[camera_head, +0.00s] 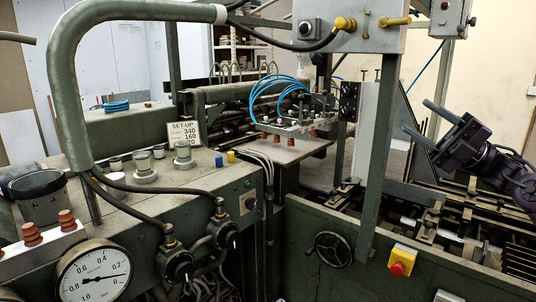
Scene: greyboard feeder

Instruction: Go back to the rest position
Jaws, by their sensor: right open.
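My right gripper (415,116) shows at the right of the head view. Its arm comes in from the right edge. Its two grey fingers point left and slightly up, spread apart, with nothing between them. It is held in the air above the green machine bed (330,248), apart from it as far as I can see. My left gripper and left arm are not in view.
A green upright post (377,160) stands left of my right gripper, under a grey control box (350,28). A pressure gauge (93,275), a set-up card (184,132), a greyboard sheet (285,152) and a red stop button (397,269) show. A curved green pipe (60,75) rises at left.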

